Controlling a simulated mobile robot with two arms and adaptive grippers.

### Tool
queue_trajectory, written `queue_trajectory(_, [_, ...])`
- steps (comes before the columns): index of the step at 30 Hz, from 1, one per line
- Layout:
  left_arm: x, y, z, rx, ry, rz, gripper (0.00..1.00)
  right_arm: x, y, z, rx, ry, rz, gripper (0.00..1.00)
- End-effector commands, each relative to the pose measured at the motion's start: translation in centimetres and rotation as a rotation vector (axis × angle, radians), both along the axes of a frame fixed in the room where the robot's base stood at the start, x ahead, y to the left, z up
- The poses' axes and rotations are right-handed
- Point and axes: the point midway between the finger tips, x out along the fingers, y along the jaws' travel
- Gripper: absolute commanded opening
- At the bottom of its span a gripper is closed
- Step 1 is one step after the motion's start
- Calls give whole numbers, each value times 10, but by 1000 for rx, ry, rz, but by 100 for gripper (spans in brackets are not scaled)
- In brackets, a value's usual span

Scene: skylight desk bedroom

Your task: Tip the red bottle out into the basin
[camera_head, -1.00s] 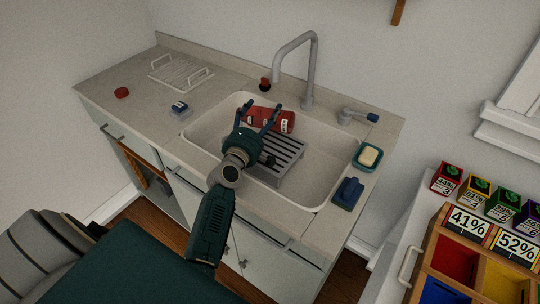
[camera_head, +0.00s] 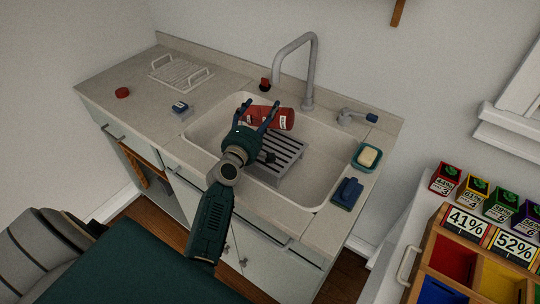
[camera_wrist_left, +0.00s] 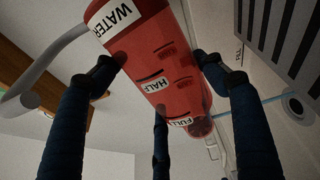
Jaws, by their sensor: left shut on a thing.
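The red bottle (camera_head: 287,119) lies nearly on its side in the air over the white basin (camera_head: 325,150), towards its back wall. My left gripper (camera_head: 262,104) is shut on it, with fingers on both sides. In the left wrist view the translucent red bottle (camera_wrist_left: 155,60) shows white labels reading WATER, HALF and FULL, with dark fingers around it. The FULL end points to the lower right there. My right gripper is not in view.
A grey slatted rack (camera_head: 280,157) stands in the basin below the gripper. The tall faucet (camera_head: 310,75) rises behind. A soap dish (camera_head: 368,157) and blue sponge (camera_head: 347,193) sit on the right rim. A red round thing (camera_head: 122,92) and wire rack (camera_head: 180,73) are on the left counter.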

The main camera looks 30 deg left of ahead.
Motion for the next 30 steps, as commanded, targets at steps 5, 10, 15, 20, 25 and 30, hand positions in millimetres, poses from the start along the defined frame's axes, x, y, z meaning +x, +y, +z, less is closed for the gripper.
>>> queue_trajectory(5, [0, 2, 6, -43, -9, 0, 38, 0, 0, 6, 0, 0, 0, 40])
queue_trajectory(10, [0, 4, 6, -68, -14, 0, 38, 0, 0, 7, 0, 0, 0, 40])
queue_trajectory(15, [0, 3, 6, -66, -13, 0, 38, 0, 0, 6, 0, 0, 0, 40])
queue_trajectory(20, [0, 1, -2, -3, -2, 0, 38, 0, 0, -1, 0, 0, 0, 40])
queue_trajectory(25, [1, -4, -12, 118, 20, 1, 38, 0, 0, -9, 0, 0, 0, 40])
queue_trajectory(30, [1, -5, -10, 133, 23, 1, 38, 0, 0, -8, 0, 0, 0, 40])
